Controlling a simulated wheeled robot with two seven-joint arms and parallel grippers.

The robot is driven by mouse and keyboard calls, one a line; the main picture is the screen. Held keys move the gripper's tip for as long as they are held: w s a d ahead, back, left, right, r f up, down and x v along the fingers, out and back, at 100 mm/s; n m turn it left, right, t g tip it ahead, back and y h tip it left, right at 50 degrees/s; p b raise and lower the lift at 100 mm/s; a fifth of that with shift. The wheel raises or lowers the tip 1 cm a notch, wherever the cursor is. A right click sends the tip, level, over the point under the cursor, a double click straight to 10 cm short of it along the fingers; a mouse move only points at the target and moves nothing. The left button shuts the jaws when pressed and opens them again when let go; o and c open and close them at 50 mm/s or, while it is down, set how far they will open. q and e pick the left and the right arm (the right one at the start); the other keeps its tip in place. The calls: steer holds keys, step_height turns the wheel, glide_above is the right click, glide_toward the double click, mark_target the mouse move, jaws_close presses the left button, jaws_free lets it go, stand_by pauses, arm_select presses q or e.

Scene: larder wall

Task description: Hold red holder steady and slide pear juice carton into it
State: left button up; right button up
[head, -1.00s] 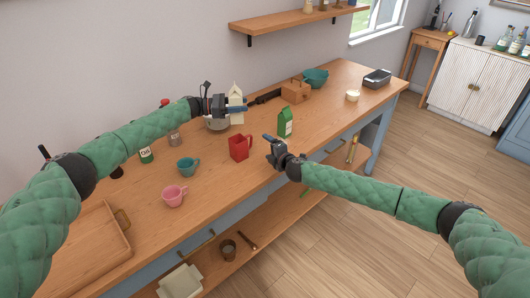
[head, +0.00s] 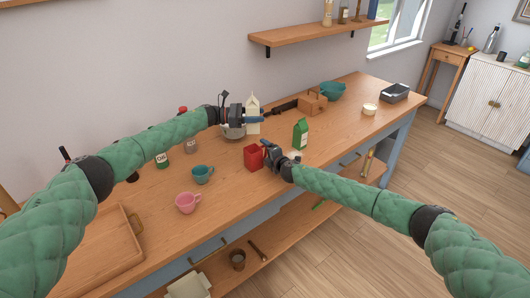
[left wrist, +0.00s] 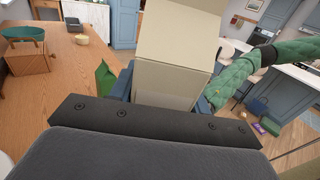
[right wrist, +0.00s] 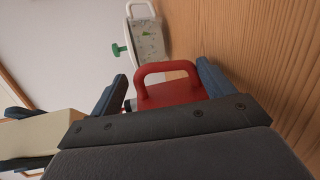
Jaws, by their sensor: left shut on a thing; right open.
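My left gripper (head: 246,117) is shut on a tall cream carton (head: 253,112) with a gabled top, held upright near the wall side of the counter. The carton fills the middle of the left wrist view (left wrist: 172,75); no label is readable, so I take it as the pear juice carton. The red holder (head: 253,158) stands on the counter, nearer the front than the carton and apart from it. My right gripper (head: 272,153) is open at the holder's right side. In the right wrist view the red holder (right wrist: 172,94), with its loop handle, lies between the spread fingers.
A green carton (head: 300,134) stands right of the holder. A lidded pot (head: 232,131) is behind, below my left gripper. A teal cup (head: 202,174) and a pink cup (head: 187,202) stand to the left. A wooden box (head: 313,104) and teal bowl (head: 333,92) are farther right.

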mark_target(256, 108)
steer(key=shift+x, duration=0.75)
steer(key=c, duration=0.8)
arm_select(q)
steer(key=shift+a+f, duration=0.15)
steer(key=shift+f, duration=0.1)
arm_select(e)
steer(key=shift+c, duration=0.2)
arm_select(q)
steer(key=shift+s+a+t, duration=0.2)
steer(key=shift+s+a, duration=0.05)
steer(key=shift+a, duration=0.3)
steer(key=shift+s+a+t, duration=0.2)
steer(key=shift+a, duration=0.3)
steer(key=r, duration=0.1)
steer(key=d+r+t, duration=0.1)
steer(key=d+r+n+t, duration=0.1)
steer(key=r, duration=0.1)
steer(key=shift+w, duration=0.15)
steer(key=shift+w+d+f+n, duration=0.15)
steer(key=shift+w+n, duration=0.1)
steer(key=shift+n, duration=0.15)
steer(key=shift+w+f+t, duration=0.2)
steer(key=shift+f+t, duration=0.1)
steer(key=shift+t, duration=0.1)
steer(key=shift+f, duration=4.75)
